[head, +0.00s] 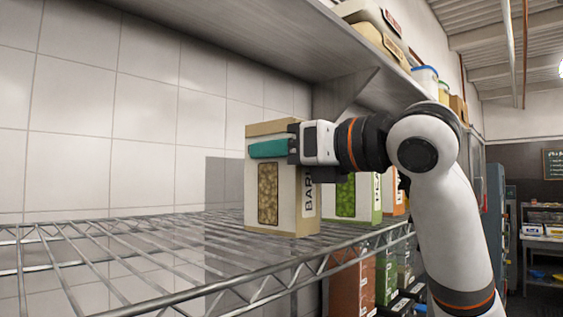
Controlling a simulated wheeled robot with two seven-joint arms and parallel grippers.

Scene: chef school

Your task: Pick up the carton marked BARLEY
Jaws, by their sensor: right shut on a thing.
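The BARLEY carton (291,205) stands upright on a wire shelf (150,265) in the head view. It is cream with a tan top, a window showing pale grain, and dark lettering on its right side, partly covered by my gripper. My right gripper (268,149) reaches in from the right and is shut on the upper part of the carton. A teal finger lies across the carton's front face. The other finger is hidden behind the carton. The carton's base appears at the level of the shelf; I cannot tell whether it touches. My left gripper is not in view.
A green-labelled carton (345,200) stands just behind and right of the BARLEY carton, with an orange-marked one (394,199) beyond. More cartons (352,290) sit on a lower level. An upper shelf (240,40) with containers hangs overhead. The wire shelf is clear to the left.

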